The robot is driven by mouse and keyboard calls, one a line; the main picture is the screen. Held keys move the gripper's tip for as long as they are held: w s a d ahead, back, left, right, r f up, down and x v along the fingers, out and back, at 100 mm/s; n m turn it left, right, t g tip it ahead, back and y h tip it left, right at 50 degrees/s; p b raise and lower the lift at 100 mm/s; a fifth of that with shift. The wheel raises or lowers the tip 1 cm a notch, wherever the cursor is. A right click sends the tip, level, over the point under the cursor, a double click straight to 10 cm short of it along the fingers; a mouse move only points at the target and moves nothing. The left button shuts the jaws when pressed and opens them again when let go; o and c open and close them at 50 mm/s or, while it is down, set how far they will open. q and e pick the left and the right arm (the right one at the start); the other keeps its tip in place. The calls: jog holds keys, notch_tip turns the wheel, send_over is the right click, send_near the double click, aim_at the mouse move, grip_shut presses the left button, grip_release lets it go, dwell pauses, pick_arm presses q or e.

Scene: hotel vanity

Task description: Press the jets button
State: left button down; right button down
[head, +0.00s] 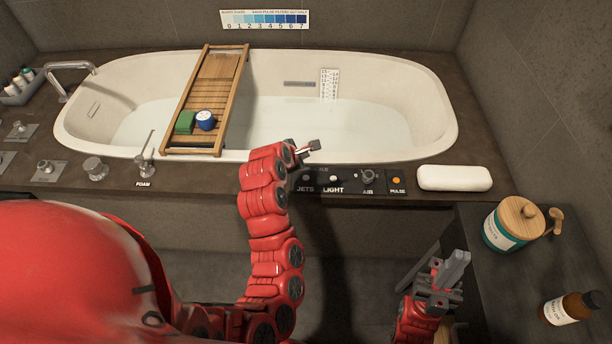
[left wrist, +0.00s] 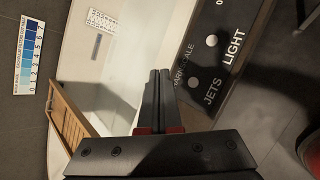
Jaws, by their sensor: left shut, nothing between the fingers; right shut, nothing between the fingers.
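The jets button (head: 306,178) is a small dark round button above the JETS label on the black control strip at the tub's front rim. In the left wrist view the jets button (left wrist: 195,82) shows as a small grey disc right of my fingers. My left gripper (head: 316,147) is shut and empty, above the tub's front rim, just behind the strip. Its shut fingers (left wrist: 159,78) point at the rim and appear apart from the button. My right gripper (head: 458,260) is shut and empty, low at the right beside the dark side counter.
The light button (head: 333,178) is just right of jets; an air knob (head: 368,176) and orange pulse button (head: 397,181) follow. A white rolled towel (head: 454,178) lies right of the strip. A wooden tray (head: 213,85) spans the tub. A jar (head: 513,224) and bottle (head: 568,308) stand right.

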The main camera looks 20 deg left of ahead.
pick_arm(q)
jog(key=b, duration=0.5)
send_over(306, 178)
jog(key=s, duration=0.1)
jog(key=f, duration=0.6)
jog(key=shift+a+f, duration=0.2)
jog(key=shift+a, duration=0.05)
notch_tip(306, 178, down, 2)
jog(key=shift+f, duration=0.2)
jog(key=shift+f, duration=0.2)
dwell(1.1)
jog(key=shift+f, duration=0.2)
jog(key=shift+f, duration=0.4)
dwell(0.8)
jog(key=shift+r+p, duration=0.45)
jog(key=shift+r, duration=0.35)
